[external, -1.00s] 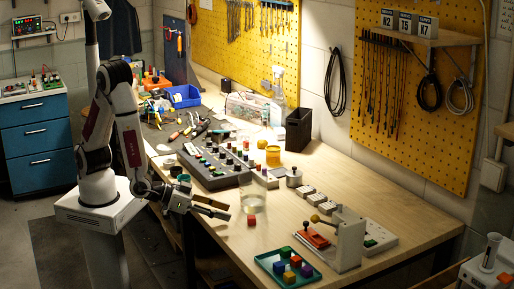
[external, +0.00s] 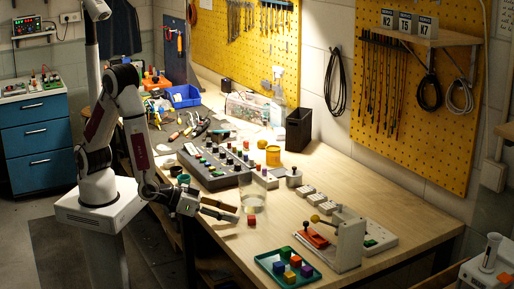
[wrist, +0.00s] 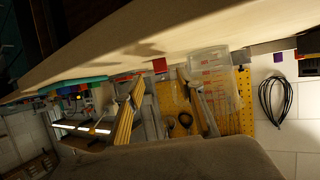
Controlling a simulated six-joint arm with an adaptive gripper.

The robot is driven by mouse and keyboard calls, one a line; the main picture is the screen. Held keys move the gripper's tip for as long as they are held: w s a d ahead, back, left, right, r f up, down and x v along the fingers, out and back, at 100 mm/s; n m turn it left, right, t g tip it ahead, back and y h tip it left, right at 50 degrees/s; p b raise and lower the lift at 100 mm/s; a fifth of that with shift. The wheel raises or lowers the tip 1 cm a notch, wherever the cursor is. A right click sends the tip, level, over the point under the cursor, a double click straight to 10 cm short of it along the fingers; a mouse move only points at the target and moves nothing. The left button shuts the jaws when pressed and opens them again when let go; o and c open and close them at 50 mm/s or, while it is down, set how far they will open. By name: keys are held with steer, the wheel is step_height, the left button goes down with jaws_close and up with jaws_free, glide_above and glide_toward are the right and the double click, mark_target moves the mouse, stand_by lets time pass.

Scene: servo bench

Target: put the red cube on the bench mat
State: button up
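A small red cube (external: 251,219) stands on the wooden bench, just in front of a clear beaker (external: 252,200). In the wrist view the red cube (wrist: 160,65) shows against the tilted bench top, between and beyond the two fingers. My gripper (external: 238,213) is open and empty, low near the bench's front edge. Its fingertips point at the cube from the left, with a small gap visible. My fingers also show in the wrist view (wrist: 165,100). A dark grey mat (external: 162,138) lies at the far left part of the bench, with tools on it.
A green tray (external: 262,262) with several coloured cubes, one of them red, stands front right. A dark panel with rows of knobs (external: 207,172) lies behind my gripper. A white stand (external: 349,245) and grey boxes are at right. Bare wood lies between the cube and the tray.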

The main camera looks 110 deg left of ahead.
mark_target(244, 224)
steer(key=shift+x, duration=2.55)
steer(key=c, duration=0.8)
